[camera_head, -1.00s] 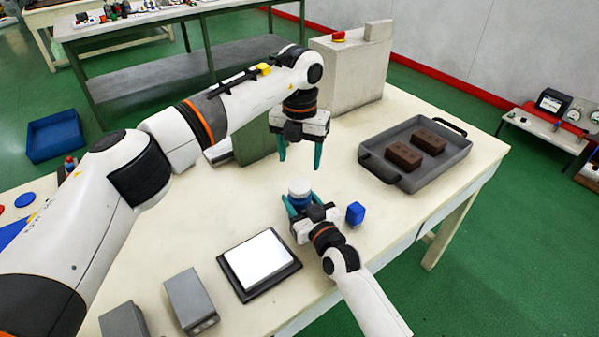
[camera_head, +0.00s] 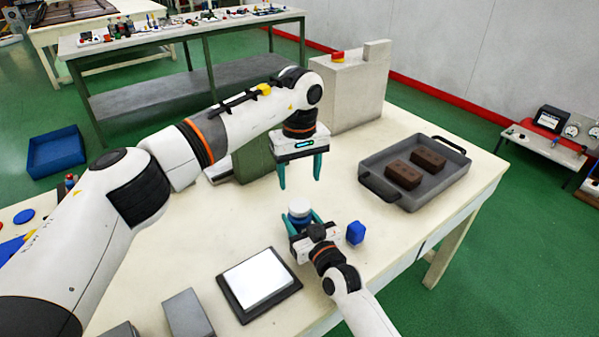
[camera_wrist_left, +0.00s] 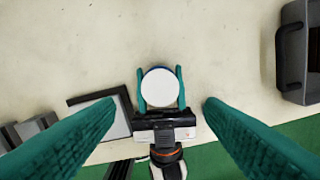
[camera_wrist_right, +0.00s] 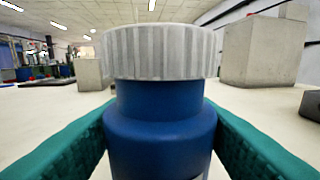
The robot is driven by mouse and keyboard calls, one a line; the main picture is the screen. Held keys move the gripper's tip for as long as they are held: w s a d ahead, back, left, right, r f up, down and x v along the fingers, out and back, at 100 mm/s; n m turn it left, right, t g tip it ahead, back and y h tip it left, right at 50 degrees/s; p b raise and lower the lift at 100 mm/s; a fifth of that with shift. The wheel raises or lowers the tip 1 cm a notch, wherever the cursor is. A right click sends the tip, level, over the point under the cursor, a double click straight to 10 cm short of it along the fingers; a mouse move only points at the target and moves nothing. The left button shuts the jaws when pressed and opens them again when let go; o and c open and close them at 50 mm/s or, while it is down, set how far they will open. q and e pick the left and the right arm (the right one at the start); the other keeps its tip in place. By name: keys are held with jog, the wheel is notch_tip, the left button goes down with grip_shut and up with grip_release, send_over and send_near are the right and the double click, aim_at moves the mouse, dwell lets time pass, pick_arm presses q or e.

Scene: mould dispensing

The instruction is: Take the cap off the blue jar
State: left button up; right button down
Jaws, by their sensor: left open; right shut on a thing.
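The blue jar (camera_wrist_right: 160,135) stands upright on the table, with its ribbed white cap (camera_wrist_right: 160,52) on top. The cap also shows in the head view (camera_head: 299,208) and from above in the left wrist view (camera_wrist_left: 160,87). My right gripper (camera_head: 302,222) is shut on the jar's body, one teal finger on each side, below the cap. My left gripper (camera_head: 301,171) is open and empty above the jar, fingers pointing down. In the left wrist view the cap lies between its spread fingers (camera_wrist_left: 160,110), farther below.
A small blue block (camera_head: 355,233) stands just right of my right gripper. A grey tray (camera_head: 437,186) with two brown blocks lies at the right. A scale with a white plate (camera_head: 257,279) is at the front left. A grey box with a red button (camera_head: 350,95) stands behind.

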aim_at(300, 205)
pick_arm(q)
jog(key=m, duration=0.5)
jog(key=shift+m, duration=0.3)
jog(key=shift+f, duration=0.1)
jog(key=shift+m, duration=0.3)
jog(key=shift+f, duration=3.9)
